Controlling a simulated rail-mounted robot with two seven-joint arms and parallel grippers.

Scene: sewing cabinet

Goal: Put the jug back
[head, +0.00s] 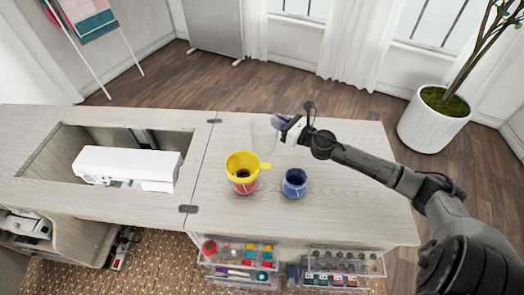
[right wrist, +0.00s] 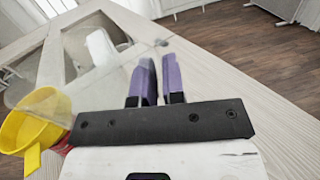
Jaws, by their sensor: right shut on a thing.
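A clear, see-through jug (head: 263,136) is at the back of the cabinet top, at the tip of my right gripper (head: 281,122). In the right wrist view the faint jug (right wrist: 82,62) spreads to the left of the purple fingers of my right gripper (right wrist: 159,72). The gripper is shut on the jug, seemingly at its handle side, which is hard to make out. I cannot tell whether the jug's base touches the top. My left gripper is not in view.
A yellow vessel with a side tab (head: 243,161) sits on a red container (head: 243,186), close in front of the jug. A dark blue cup (head: 294,184) stands to their right. A white sewing machine (head: 128,166) lies left. The right part of the top (head: 360,203) is clear.

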